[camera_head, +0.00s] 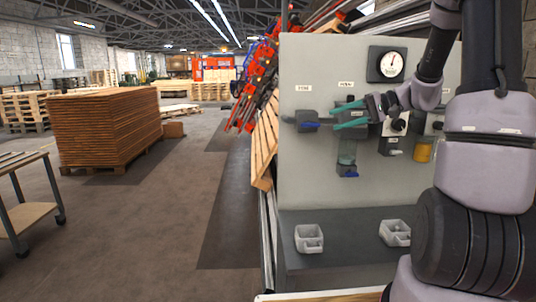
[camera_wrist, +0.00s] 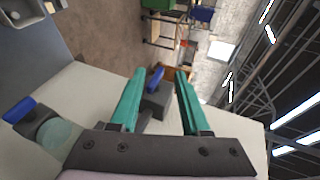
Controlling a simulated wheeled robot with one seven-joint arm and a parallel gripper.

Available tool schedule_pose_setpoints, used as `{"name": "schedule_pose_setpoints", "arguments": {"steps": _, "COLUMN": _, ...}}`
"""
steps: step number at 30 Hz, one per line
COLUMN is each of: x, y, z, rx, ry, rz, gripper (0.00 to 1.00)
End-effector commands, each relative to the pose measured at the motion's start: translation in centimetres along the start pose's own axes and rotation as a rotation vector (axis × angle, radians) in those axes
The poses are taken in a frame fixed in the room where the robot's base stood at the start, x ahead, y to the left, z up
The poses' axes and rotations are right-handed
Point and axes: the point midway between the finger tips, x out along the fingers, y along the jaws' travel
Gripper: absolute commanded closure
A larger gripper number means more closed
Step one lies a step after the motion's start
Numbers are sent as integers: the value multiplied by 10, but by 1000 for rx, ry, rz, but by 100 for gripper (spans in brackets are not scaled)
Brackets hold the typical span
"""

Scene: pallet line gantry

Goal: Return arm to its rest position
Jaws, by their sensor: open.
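My gripper (camera_head: 350,114) is at the front of a light grey panel (camera_head: 310,90), with its two teal fingers pointing left. In the wrist view my gripper (camera_wrist: 157,92) is open, with nothing between its fingertips. A dark valve block with a blue handle (camera_head: 308,122) is on the panel, just left of the fingertips. The blue handle (camera_wrist: 155,78) shows beyond the gap between the fingers in the wrist view. A teal valve body with a lower blue handle (camera_head: 347,173) hangs below my gripper. Whether the fingers touch the panel fittings is unclear.
A round gauge (camera_head: 391,65) is at the panel's top. Two light trays (camera_head: 309,239) (camera_head: 395,233) stand on the grey shelf (camera_head: 345,220) below. A wooden stack (camera_head: 105,130) and a cart (camera_head: 25,205) stand left. The floor (camera_head: 150,225) between is clear.

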Motion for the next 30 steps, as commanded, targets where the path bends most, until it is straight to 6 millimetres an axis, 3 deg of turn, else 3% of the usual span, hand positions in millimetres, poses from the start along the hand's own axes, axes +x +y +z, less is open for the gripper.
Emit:
{"name": "schedule_pose_setpoints", "arguments": {"steps": 1, "x": 4, "y": -13, "z": 20, "rx": -13, "ry": -29, "rz": 61, "gripper": 53}}
{"name": "schedule_pose_setpoints", "arguments": {"steps": 6, "x": 4, "y": -32, "z": 89, "rx": -18, "ry": -79, "rz": 317, "gripper": 53}}
{"name": "schedule_pose_setpoints", "arguments": {"steps": 15, "x": -29, "y": -43, "z": 174, "rx": -98, "ry": 87, "rz": 691, "gripper": 53}}
{"name": "schedule_pose_setpoints", "arguments": {"steps": 21, "x": -58, "y": -50, "z": 203, "rx": -176, "ry": 293, "rz": 798, "gripper": 53}}
{"name": "schedule_pose_setpoints", "arguments": {"steps": 30, "x": -76, "y": -55, "z": 213, "rx": -218, "ry": 433, "rz": 815, "gripper": 53}}
